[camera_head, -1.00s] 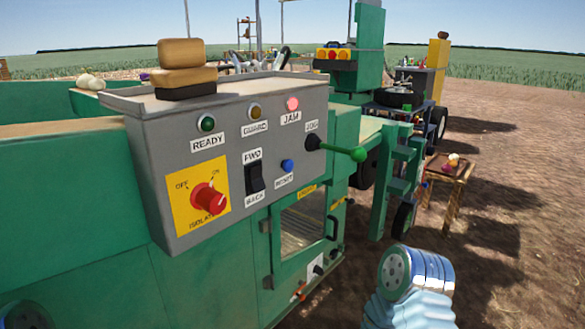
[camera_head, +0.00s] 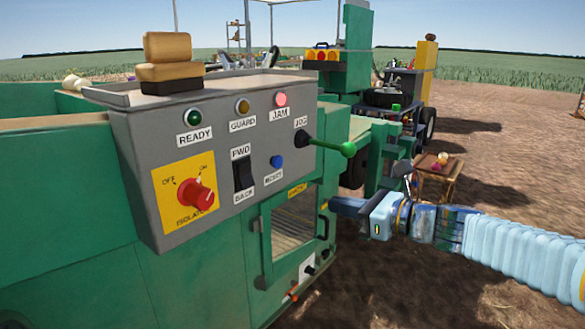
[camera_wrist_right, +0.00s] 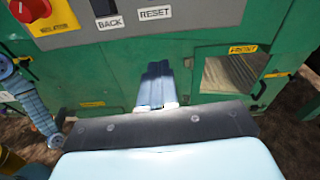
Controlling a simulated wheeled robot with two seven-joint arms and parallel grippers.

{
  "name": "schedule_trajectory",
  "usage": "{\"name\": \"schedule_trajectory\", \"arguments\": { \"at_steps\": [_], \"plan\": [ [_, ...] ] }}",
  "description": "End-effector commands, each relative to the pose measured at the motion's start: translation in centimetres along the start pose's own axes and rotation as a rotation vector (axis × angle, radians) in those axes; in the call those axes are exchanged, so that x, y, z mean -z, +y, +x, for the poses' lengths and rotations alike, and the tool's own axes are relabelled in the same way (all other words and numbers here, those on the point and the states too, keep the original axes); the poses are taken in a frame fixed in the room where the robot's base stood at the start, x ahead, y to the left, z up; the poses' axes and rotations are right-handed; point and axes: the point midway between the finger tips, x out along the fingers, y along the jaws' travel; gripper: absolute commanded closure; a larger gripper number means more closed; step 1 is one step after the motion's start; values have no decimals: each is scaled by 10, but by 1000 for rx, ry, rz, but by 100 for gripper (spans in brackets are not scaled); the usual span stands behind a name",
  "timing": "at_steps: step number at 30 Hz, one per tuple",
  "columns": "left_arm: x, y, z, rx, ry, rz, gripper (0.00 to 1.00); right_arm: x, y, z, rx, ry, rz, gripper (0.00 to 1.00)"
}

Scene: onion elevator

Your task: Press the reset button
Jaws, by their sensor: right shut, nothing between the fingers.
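The blue reset button (camera_head: 277,162) sits on the grey control panel (camera_head: 225,168), above its RESET label (camera_head: 273,177). In the right wrist view the RESET label (camera_wrist_right: 155,13) shows at the top edge, but the button itself is out of frame. My right gripper (camera_head: 334,206) comes in from the right, below and right of the button and apart from it. It is shut and empty, and its closed fingers (camera_wrist_right: 157,72) point at the green machine front below the panel. My left gripper is not visible.
A green-knobbed jog lever (camera_head: 347,149) sticks out right of the button. A black rocker switch (camera_head: 243,174) and a red isolator knob (camera_head: 197,194) are to its left. The jam lamp (camera_head: 280,99) glows red. A windowed door (camera_head: 294,224) with a handle is below.

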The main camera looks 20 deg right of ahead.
Motion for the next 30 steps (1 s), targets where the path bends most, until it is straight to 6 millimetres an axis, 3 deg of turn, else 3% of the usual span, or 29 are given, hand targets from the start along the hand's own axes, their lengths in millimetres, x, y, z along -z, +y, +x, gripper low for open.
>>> {"name": "schedule_trajectory", "arguments": {
  "at_steps": [1,3,6,18,23,30],
  "plan": [
    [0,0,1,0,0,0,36,-19,0,-10,7,-50,20,100],
    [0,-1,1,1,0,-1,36,-37,1,-19,7,-100,46,100],
    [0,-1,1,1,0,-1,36,-50,2,-26,5,-139,65,100],
    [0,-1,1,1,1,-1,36,-53,2,-26,4,-145,70,100],
    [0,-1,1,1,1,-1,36,-54,2,-10,3,-144,71,100],
    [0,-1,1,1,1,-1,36,-61,2,39,1,-143,69,100]
  ]
}}
